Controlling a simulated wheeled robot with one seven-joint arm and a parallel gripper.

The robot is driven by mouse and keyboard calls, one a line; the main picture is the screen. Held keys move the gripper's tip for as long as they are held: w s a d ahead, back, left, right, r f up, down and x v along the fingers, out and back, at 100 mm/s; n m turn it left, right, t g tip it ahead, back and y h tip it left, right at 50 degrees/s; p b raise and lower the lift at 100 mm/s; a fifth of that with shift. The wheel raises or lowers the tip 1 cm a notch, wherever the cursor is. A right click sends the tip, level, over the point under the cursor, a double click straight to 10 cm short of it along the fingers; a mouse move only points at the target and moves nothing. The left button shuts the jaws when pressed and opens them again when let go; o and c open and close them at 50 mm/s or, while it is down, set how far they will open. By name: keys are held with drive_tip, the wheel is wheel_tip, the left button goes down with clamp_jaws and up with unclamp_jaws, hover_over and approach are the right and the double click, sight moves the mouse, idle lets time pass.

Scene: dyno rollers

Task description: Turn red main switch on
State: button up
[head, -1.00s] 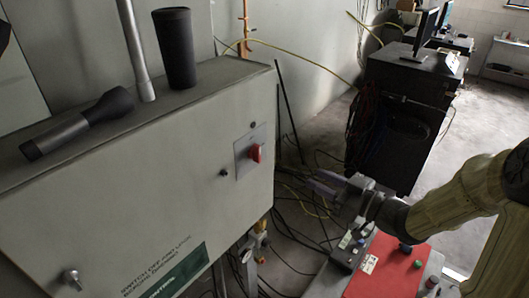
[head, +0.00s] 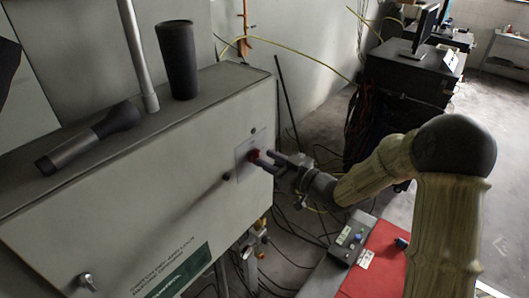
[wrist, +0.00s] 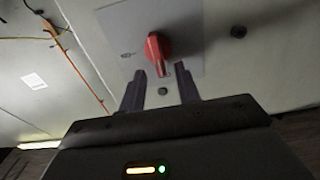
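The red main switch (head: 254,155) is a rotary knob on a light square plate on the front of the grey cabinet (head: 150,200). In the wrist view the red knob (wrist: 157,50) sits between and just beyond my fingertips, its handle pointing down toward the gap. My gripper (head: 270,160) is at the switch in the head view, its fingers partly covering it. In the wrist view my gripper (wrist: 160,88) is open, with a finger on each side of the handle's lower end. I cannot tell whether either finger touches the knob.
A black cylinder (head: 178,60) and a dark flashlight-like object (head: 88,138) stand and lie on the cabinet top beside a grey pipe (head: 136,55). A red control box (head: 380,262) is below my arm. A dark desk (head: 410,75) stands behind. Cables cover the floor.

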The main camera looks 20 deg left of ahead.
drive_tip(key=shift+x, duration=1.05)
clamp_jaws()
